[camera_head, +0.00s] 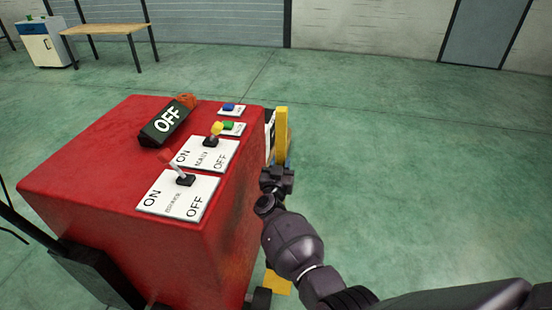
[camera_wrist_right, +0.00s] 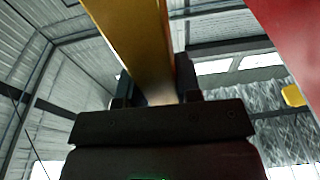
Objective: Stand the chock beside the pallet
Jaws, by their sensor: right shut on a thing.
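My right gripper (camera_head: 277,178) is beside the right side of the red cabinet. In the right wrist view a long yellow bar (camera_wrist_right: 135,40) runs between the two fingers of the right gripper (camera_wrist_right: 156,88), which is shut on it. In the head view an upright yellow piece (camera_head: 282,132) shows just beyond the gripper, against the cabinet's far right side. I cannot tell whether the yellow bar is the chock. I cannot make out a pallet in either view. My left gripper is not in view.
The red cabinet (camera_head: 85,165) carries two ON/OFF lever plates, blue and green buttons and a black OFF sign (camera_head: 167,121). Another yellow part (camera_head: 277,282) shows low beside it. A wooden table (camera_head: 105,29) stands far left. Green floor (camera_head: 430,170) on the right is clear.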

